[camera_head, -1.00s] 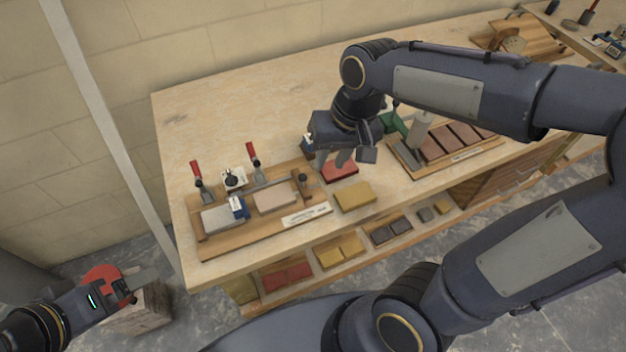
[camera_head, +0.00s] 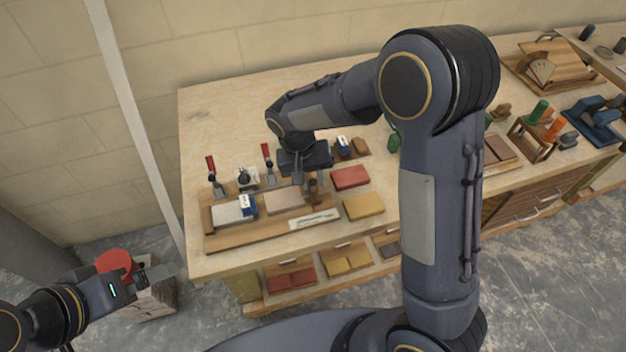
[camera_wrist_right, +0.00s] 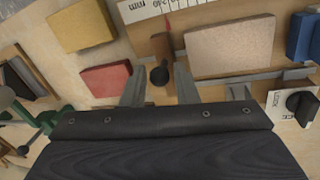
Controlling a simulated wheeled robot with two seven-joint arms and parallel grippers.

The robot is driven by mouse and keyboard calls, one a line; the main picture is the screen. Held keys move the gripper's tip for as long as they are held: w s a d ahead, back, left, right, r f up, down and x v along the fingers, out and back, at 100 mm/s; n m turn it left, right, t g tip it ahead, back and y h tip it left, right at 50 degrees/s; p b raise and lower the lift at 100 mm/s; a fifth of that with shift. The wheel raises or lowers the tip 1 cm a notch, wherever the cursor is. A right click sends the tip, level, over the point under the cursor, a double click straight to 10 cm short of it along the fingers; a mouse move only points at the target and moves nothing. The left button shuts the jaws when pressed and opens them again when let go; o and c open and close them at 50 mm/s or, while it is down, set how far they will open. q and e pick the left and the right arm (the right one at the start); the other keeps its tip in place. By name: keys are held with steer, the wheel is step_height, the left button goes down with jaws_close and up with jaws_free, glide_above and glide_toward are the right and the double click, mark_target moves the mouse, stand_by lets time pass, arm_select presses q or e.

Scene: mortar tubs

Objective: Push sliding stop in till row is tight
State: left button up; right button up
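A wooden jig board (camera_head: 225,238) on the bench holds a row: a pale grey block (camera_head: 228,213), a blue piece (camera_head: 247,205) and a pinkish block (camera_head: 284,199). Right of the row is the sliding stop with a dark knob (camera_head: 313,188); the knob (camera_wrist_right: 158,75) and the pinkish block (camera_wrist_right: 232,47) also show in the right wrist view. A gap separates them there. My right gripper (camera_wrist_right: 160,87) is open, its fingers apart, with the knob showing between their tips; contact cannot be told. My left gripper (camera_head: 152,275) is low at the left, away from the bench.
Two red-handled clamps (camera_head: 211,168) and a white plate with a black knob (camera_head: 245,178) stand along the board's back. A red block (camera_head: 350,178) and yellow block (camera_head: 363,206) lie just right of the board. A scale strip (camera_head: 314,220) lies along its front edge.

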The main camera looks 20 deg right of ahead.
mark_target(298, 195)
steer(key=shift+d+f, duration=0.15)
steer(key=shift+f, duration=0.5)
steer(key=c, duration=0.5)
steer(key=a, duration=0.4)
steer(key=shift+s+a+b, duration=0.1)
steer(key=shift+a+b, duration=0.1)
steer(key=shift+b, duration=0.1)
steer(key=shift+c, duration=0.2)
steer(key=o, duration=0.5)
steer(key=shift+o, duration=0.2)
step_height(298, 195, up, 8)
steer(key=a, duration=0.1)
steer(key=shift+a+f+b, duration=0.15)
steer(key=shift+a+b, duration=0.1)
steer(key=shift+b, duration=0.05)
